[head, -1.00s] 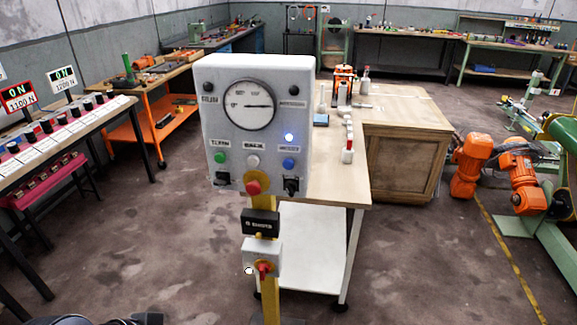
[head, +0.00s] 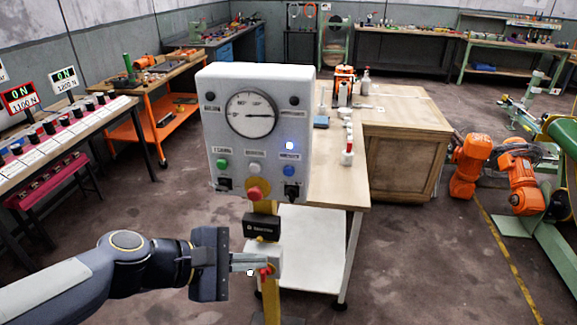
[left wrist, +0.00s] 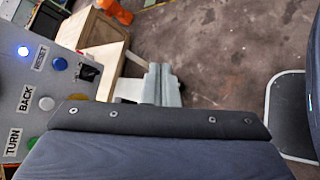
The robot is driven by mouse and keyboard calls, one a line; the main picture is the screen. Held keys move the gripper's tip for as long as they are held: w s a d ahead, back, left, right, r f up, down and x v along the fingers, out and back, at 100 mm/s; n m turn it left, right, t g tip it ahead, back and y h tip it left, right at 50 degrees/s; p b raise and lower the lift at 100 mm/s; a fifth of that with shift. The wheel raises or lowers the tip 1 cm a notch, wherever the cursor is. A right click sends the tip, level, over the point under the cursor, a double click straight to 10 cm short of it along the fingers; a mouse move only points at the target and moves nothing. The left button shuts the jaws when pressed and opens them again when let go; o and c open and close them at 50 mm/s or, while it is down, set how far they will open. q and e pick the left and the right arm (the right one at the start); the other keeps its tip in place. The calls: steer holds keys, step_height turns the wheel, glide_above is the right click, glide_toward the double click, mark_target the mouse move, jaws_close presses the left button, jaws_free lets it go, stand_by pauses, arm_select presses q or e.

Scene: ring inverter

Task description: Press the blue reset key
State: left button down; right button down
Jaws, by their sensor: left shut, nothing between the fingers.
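The blue reset key (head: 289,171) is a round button on the right of the grey control panel (head: 232,147), below a lit blue lamp (head: 289,146). In the left wrist view the blue key (left wrist: 59,64) is beside a label reading RESET. My left gripper (head: 266,262) is shut and empty. It points right, below the panel, and overlaps the small switch box on the post in the picture; I cannot tell whether they touch. Its fingers (left wrist: 165,84) show apart from the key in the left wrist view. My right gripper is not in view.
The panel also carries a dial (head: 251,114), a green button (head: 222,164), a white button (head: 254,168), a red mushroom button (head: 254,193) and a black switch (head: 291,191). A black labelled box (head: 261,226) sits on the yellow post. A wooden-topped table (head: 335,185) stands behind.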

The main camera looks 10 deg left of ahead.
mark_target(289, 171)
arm_select(q)
steer(key=w+d+r+n+t+p, duration=0.1)
steer(key=w+n+t+p, duration=0.1)
steer(key=w+n, duration=1)
steer(key=shift+w+d+r+n+t+h, duration=0.35)
steer(key=shift+n+t, duration=0.25)
steer(key=shift+n, duration=1.6)
steer(key=shift+w+d+p, duration=0.1)
steer(key=shift+w+p, duration=1.05)
steer(key=shift+w, duration=3.2)
steer(key=shift+w, duration=0.15)
steer(key=shift+w, duration=0.25)
